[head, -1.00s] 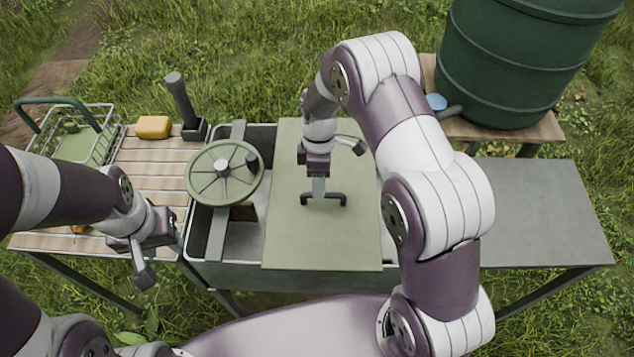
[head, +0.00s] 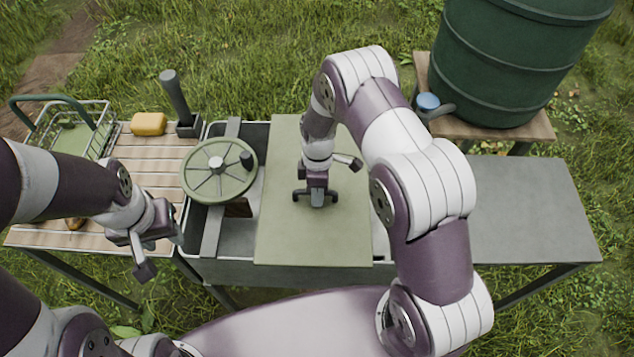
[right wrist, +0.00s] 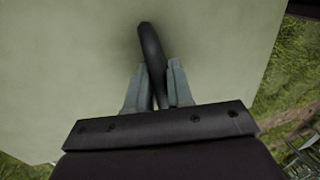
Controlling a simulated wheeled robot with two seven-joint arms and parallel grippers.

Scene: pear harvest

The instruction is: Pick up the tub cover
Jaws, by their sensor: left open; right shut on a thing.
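The tub cover (head: 320,238) is a flat, pale green panel with a dark handle (head: 333,196). It lies over the right part of the grey tub (head: 252,233); the tub's left part is uncovered. My right gripper (head: 317,203) is shut on the handle. In the right wrist view the two fingers (right wrist: 156,85) sit either side of the dark handle bar (right wrist: 151,45), with the pale cover (right wrist: 70,70) beneath. My left gripper (head: 164,255) is open and empty, over the front edge of the slatted table, left of the tub.
A green hand wheel (head: 219,171) stands over the tub's open part. The slatted table (head: 150,165) holds a wire basket (head: 95,120), a yellow block (head: 148,124) and a dark upright handle (head: 176,95). A bare grey table (head: 525,205) is at right, a green barrel (head: 515,60) behind it.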

